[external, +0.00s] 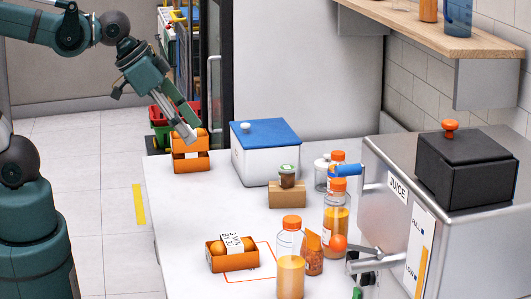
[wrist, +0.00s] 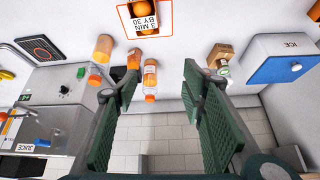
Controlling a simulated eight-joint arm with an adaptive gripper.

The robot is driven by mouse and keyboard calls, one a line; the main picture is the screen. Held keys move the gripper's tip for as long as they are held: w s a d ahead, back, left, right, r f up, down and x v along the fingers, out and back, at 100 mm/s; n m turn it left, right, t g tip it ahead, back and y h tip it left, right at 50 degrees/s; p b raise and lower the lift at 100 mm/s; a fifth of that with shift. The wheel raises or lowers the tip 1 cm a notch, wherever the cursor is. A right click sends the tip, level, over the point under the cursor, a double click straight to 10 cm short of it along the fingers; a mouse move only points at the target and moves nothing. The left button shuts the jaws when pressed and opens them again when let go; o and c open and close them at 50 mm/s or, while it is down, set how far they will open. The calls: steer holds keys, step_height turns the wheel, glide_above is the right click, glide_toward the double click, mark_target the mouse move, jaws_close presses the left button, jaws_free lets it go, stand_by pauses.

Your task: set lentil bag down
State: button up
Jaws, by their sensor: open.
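The lentil bag appears to be the orange-brown pouch (external: 312,256) standing upright on the white counter, between a juice bottle on its left and the juicer's tap on its right. In the wrist view its orange top seems to show (wrist: 134,58), partly behind my finger. My gripper (external: 188,126) is raised at the back left in the external view, in front of stacked orange crates (external: 190,163) in the picture. Its two green fingers (wrist: 160,85) are spread with nothing held between them. It is well apart from the pouch.
Juice bottles (external: 290,272) stand near the pouch. The steel juicer (external: 470,235) fills the right. A blue-lidded ice box (external: 265,160) stands behind. The counter's left middle is clear.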

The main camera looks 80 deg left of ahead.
steer(key=shift+s+a+n+t, duration=0.15)
steer(key=shift+s+a+n, duration=0.15)
steer(key=shift+s, duration=0.45)
steer(key=shift+s+a+n+t, duration=0.15)
steer(key=shift+s+n, duration=0.25)
steer(key=shift+s, duration=0.3)
stand_by(0.3)
